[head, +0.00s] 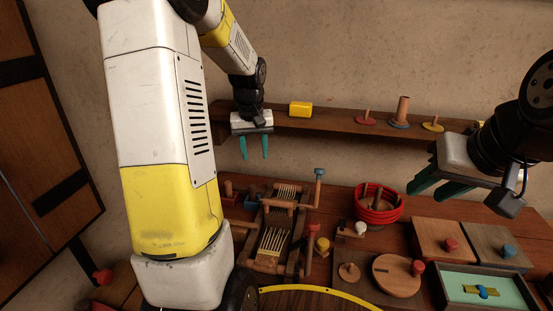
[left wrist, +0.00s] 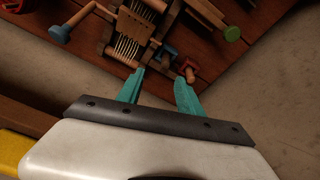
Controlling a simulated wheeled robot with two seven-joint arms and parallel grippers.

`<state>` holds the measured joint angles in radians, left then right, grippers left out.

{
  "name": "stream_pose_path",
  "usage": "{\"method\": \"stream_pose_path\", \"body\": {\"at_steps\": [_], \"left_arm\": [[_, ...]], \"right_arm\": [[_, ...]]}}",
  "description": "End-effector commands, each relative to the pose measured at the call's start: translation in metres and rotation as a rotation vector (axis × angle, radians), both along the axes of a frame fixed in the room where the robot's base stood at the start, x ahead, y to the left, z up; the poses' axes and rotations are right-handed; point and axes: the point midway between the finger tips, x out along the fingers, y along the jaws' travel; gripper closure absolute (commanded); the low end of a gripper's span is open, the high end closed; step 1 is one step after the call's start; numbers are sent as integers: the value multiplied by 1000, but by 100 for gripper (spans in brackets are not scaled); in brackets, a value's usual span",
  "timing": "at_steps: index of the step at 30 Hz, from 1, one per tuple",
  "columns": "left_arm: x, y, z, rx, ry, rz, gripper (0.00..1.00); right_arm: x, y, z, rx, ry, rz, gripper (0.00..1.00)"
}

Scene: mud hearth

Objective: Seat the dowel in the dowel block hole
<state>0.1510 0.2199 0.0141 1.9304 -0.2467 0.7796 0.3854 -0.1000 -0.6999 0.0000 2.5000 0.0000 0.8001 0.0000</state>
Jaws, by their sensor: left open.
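A small red block with a wooden peg upright in it (head: 228,194) stands at the left of the bench; it also shows in the left wrist view (left wrist: 187,66). A blue block (head: 254,193) is beside it, also in the left wrist view (left wrist: 166,53). I cannot tell for sure which piece is the dowel or the dowel block. My left gripper (head: 254,155) is open and empty above these blocks, in front of the wall; its fingers show apart in the left wrist view (left wrist: 160,80). My right gripper (head: 426,192) is open and empty at the right, above the bench.
A wooden frame with rods (head: 272,240) stands right of the blocks. A red bowl (head: 378,213), wooden lidded boxes (head: 440,240) and a green tray (head: 520,292) lie further right. A wall shelf (head: 330,124) holds a yellow block (head: 300,109) and several pegged discs.

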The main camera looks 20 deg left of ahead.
Motion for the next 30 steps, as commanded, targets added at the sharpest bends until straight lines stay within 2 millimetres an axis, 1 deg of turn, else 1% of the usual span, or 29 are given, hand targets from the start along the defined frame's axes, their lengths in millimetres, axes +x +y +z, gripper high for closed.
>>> {"method": "stream_pose_path", "body": {"at_steps": [1, 2, 3, 5, 6, 8, 9, 10, 12, 15, 16, 18, 21, 24, 30], "left_arm": [[-15, -12, 23, -4, -36, -31, 57], [-26, -18, 35, -7, -53, -51, 57], [-40, -28, 49, -12, -77, -80, 57], [-62, -41, 67, -18, -112, -124, 57], [-78, -50, 77, -24, -136, -152, 57], [-102, -62, 90, -31, -171, -195, 57], [-118, -70, 98, -36, -196, -225, 57], [-130, -75, 102, -40, -213, -247, 57], [-157, -87, 110, -48, -254, -296, 57], [-190, -101, 114, -59, -305, -357, 57], [-198, -104, 114, -63, -317, -371, 57], [-213, -110, 114, -67, -342, -402, 57], [-226, -115, 113, -73, -364, -428, 57], [-231, -117, 112, -75, -373, -440, 57], [-231, -117, 112, -74, -373, -441, 57]], "right_arm": [[0, 0, 0, 0, 0, 0, 64], [0, 0, 0, 0, 0, 0, 64], [0, 0, 0, 0, 0, 0, 64], [0, 0, 0, 0, 0, 0, 64], [0, 0, 0, 0, 0, 0, 64], [0, 0, 0, 0, 0, 0, 64], [0, 0, 0, 0, 0, 0, 64], [0, 0, 0, 0, 0, 0, 64], [0, 0, 0, 0, 0, 0, 64], [0, 0, 0, 0, 0, 0, 64], [0, 0, 0, 0, 0, 0, 64], [0, 0, 0, 0, 0, 0, 64], [0, 0, 0, 0, 0, 0, 64], [0, 0, 0, 0, 0, 0, 64], [0, 0, 0, 0, 0, 0, 64]]}}
